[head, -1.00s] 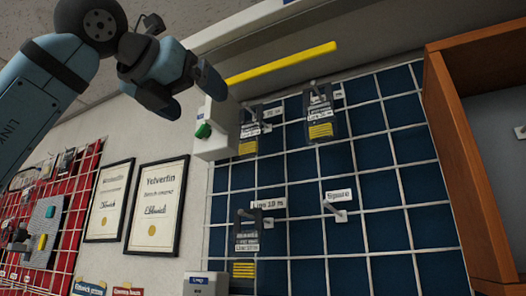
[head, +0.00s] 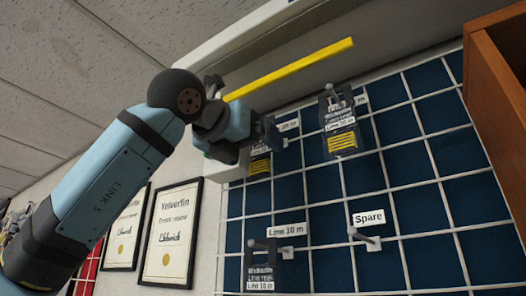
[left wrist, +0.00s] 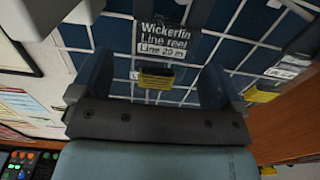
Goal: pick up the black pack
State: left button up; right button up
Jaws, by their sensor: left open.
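Several black packs with white labels and yellow striped bottoms hang on pegs of a blue grid panel. One black pack (head: 260,165) at upper left of the panel is partly hidden by my left gripper (head: 268,130). In the left wrist view, a black pack (left wrist: 168,20) reading "Wickerfin Line reel Line 20 m" shows between and beyond my left gripper's fingers (left wrist: 155,80), which are spread wide. I cannot tell whether they touch it. Other packs hang to the right (head: 338,120) and below (head: 262,268). My right gripper is not in view.
The blue grid panel (head: 400,190) has an empty peg (head: 365,238) labelled Spare. A yellow bar (head: 290,70) runs above the panel. An orange-brown wooden frame (head: 500,100) stands at the right. Framed certificates (head: 170,235) hang at the left.

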aim_at(267, 156)
pick_arm(q)
jog(key=shift+w+d+r, duration=0.15)
jog(key=shift+w+d, duration=0.05)
jog(key=shift+w, duration=0.1)
jog(key=p+x, duration=0.2)
jog(key=x, duration=0.2)
jog(key=shift+w+d+p, duration=0.25)
jog(key=shift+p, duration=0.15)
jog(key=shift+w+d, duration=0.1)
jog(key=shift+w, duration=0.05)
jog(key=shift+c, duration=0.4)
jog(key=shift+s+a, duration=0.2)
jog(key=c, duration=1)
jog(key=shift+c, duration=0.2)
